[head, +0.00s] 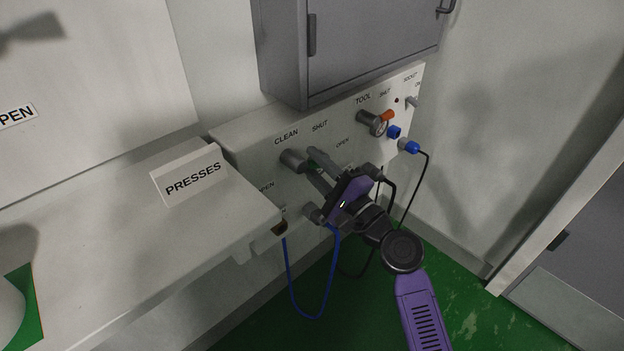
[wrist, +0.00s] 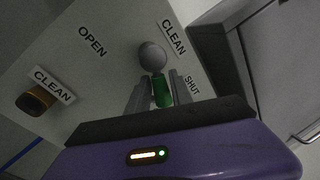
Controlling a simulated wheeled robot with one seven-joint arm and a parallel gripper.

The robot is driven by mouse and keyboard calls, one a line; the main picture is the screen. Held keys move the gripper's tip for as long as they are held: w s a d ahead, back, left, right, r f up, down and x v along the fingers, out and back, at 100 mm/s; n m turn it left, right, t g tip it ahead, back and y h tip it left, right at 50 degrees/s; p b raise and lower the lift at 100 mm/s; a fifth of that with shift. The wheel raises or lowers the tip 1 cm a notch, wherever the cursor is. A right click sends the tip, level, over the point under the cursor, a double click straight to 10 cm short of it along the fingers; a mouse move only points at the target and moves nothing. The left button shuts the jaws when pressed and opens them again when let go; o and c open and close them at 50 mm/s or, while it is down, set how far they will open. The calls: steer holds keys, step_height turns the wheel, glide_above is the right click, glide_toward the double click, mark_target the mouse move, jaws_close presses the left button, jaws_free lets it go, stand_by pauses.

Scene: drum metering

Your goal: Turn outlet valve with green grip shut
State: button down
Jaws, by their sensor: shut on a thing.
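The outlet valve has a grey round hub, seen in the head view (head: 292,158) and in the wrist view (wrist: 152,55). Its green grip (wrist: 161,92) lies between my fingers, and a bit of green (head: 313,166) shows in the head view. My gripper (wrist: 160,88) is shut on the grip. In the wrist view the grip points down from the hub, on the side of the SHUT label (wrist: 192,85) and away from the OPEN label (wrist: 92,40). In the head view it points right from the hub, below SHUT (head: 320,126). My fingers partly hide the grip.
Right along the panel is a TOOL valve with an orange grip (head: 387,115), then a blue plug (head: 408,146) with a black cable. A grey cabinet (head: 350,50) hangs above. A counter with a PRESSES sign (head: 193,180) stands left. A blue hose (head: 290,290) hangs below.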

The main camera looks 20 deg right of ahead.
steer(key=shift+d+r+n+y+b, duration=0.1)
steer(key=shift+r+n+y+b, duration=0.15)
steer(key=shift+n+b, duration=0.45)
steer(key=shift+a+r+n+y+b, duration=0.1)
steer(key=shift+r+n+y+b, duration=0.2)
steer(key=shift+n, duration=0.75)
steer(key=shift+d+r+n+y+b, duration=0.1)
steer(key=shift+n+y+b, duration=0.05)
steer(key=shift+n+b, duration=0.6)
steer(key=c, duration=1.1)
jaws_free()
steer(key=shift+c, duration=0.2)
steer(key=p+v, duration=0.1)
steer(key=v, duration=0.6)
steer(key=shift+s+d, duration=0.15)
steer(key=shift+s, duration=0.25)
steer(key=shift+n, duration=0.3)
